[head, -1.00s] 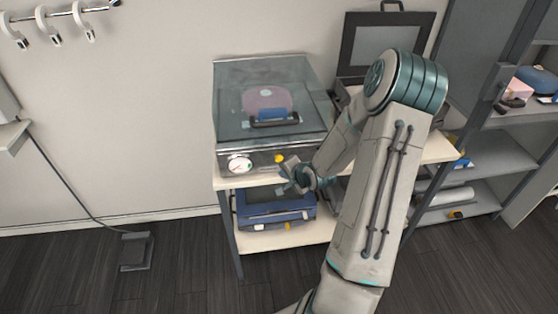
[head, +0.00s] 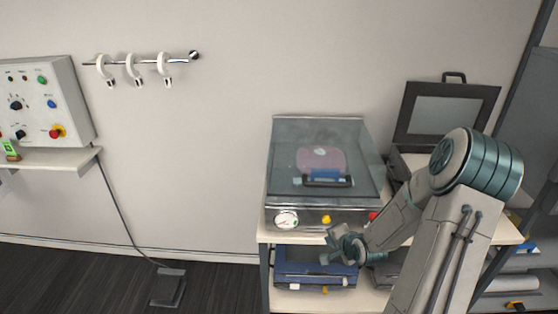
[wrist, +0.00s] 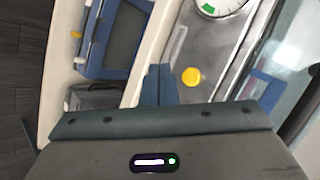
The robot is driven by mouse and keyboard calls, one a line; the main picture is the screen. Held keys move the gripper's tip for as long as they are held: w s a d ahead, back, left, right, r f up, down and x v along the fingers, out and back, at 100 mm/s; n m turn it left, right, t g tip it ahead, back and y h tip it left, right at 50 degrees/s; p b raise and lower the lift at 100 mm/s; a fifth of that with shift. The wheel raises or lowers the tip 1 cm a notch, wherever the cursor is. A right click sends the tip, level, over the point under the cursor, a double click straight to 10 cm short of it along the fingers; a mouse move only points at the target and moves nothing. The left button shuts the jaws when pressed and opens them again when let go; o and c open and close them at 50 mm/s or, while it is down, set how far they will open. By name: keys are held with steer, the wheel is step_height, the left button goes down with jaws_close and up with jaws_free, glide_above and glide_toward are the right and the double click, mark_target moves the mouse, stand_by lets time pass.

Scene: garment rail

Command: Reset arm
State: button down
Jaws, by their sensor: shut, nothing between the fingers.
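My gripper (head: 337,247) is in front of the lower front edge of a clear-lidded machine (head: 322,170) on the bench. In the wrist view the gripper's fingers (wrist: 158,78) are together with nothing between them. My arm is bent and comes in from the lower right in the head view. The machine's front carries a round gauge (head: 286,219) and a yellow knob (head: 326,219), and both also show close by in the wrist view. The gripper appears apart from them.
A blue device (head: 312,268) sits on the shelf below. A black case (head: 447,115) stands open at right. A rail (head: 145,62) with three white hooks and a control box (head: 44,102) are on the left wall. A pedal (head: 168,287) lies on the floor. The floor at left is mostly clear.

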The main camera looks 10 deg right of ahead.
steer(key=s+a+r+n+g+h, duration=0.2)
steer(key=s+a+r+n, duration=0.25)
steer(key=r, duration=0.35)
steer(key=s+a+r+n+g+h, duration=0.1)
steer(key=s+a+r+n+g, duration=0.15)
steer(key=s+r+n, duration=0.35)
steer(key=s+a+r+n+y, duration=0.1)
steer(key=s+a+r+n, duration=0.1)
steer(key=s+a+r, duration=0.2)
steer(key=s+a+r+n+g+b, duration=0.1)
steer(key=s+a+r, duration=0.3)
steer(key=s, duration=0.5)
steer(key=shift+a+r+n+y, duration=0.35)
steer(key=shift+a+y, duration=0.05)
steer(key=shift+a, duration=0.05)
steer(key=c, duration=2.1)
jaws_free()
steer(key=shift+g, duration=0.25)
steer(key=shift+c, duration=0.2)
